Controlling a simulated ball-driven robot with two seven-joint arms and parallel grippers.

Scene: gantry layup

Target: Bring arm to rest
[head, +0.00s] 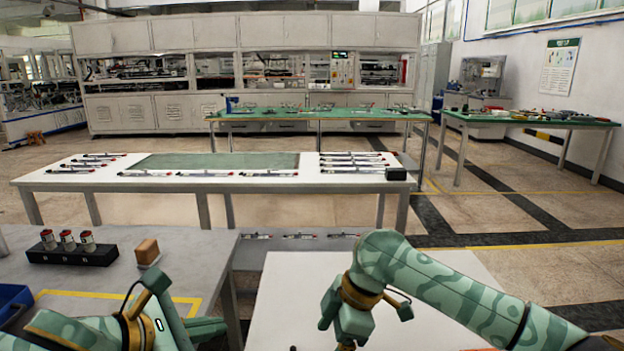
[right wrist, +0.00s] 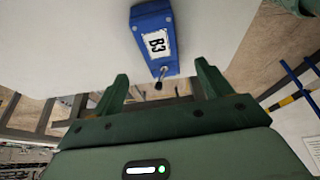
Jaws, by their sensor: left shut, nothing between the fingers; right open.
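My left gripper (head: 203,326) is at the bottom left of the head view, low in front of the grey table. It is shut with nothing seen held, and its fingertips are hard to make out. My right arm comes in from the right of the head view and bends down over the white table; its gripper's fingers are not clear there. In the right wrist view my right gripper (right wrist: 163,88) is open, its two green fingers wide apart with nothing between them. A blue block labelled B3 (right wrist: 151,35) lies just beyond the fingertips, apart from them.
A blue bin (head: 12,300) is at the far left edge. The white table (head: 285,290) looks mostly bare. A long table (head: 250,184) stands beyond.

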